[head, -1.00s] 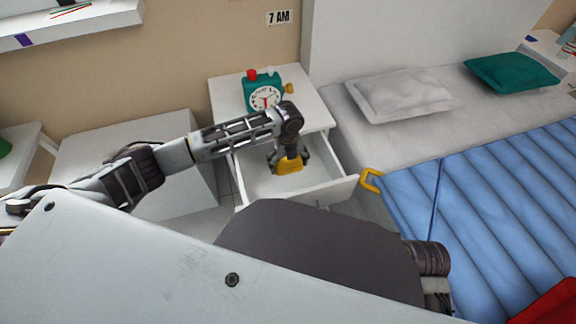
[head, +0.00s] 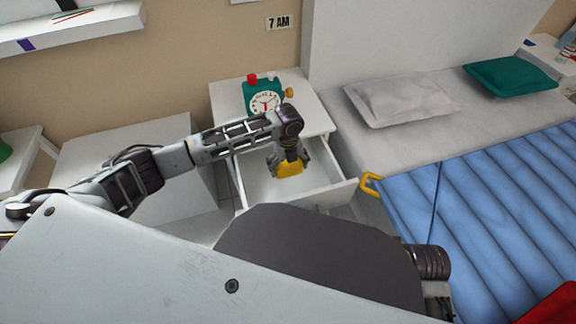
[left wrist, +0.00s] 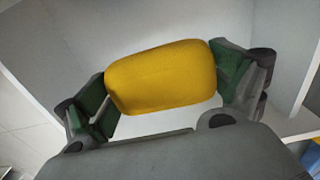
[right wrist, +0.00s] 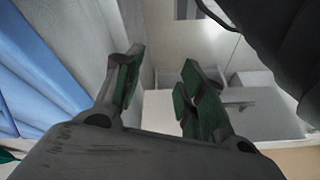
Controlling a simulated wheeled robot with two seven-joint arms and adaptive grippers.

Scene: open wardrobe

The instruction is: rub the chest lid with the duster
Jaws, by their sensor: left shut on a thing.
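A yellow block with rounded edges, which I take for the duster (head: 290,169), is between the fingers of my left gripper (head: 289,163), over or inside the open drawer. In the left wrist view the duster (left wrist: 160,78) spans the gap between both green finger pads, and my left gripper (left wrist: 163,85) is shut on it. I cannot tell whether the duster touches the drawer floor. A low white box with a flat top (head: 120,145), perhaps the chest, stands left of the drawer, partly behind my arm. My right gripper (right wrist: 155,85) is open and empty.
The open drawer (head: 325,193) belongs to a white nightstand (head: 305,95) carrying a green clock (head: 264,98). A bed with a blue cover (head: 480,185) and a yellow hook-like handle (head: 370,184) is close on the right. A wall shelf (head: 75,27) hangs upper left.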

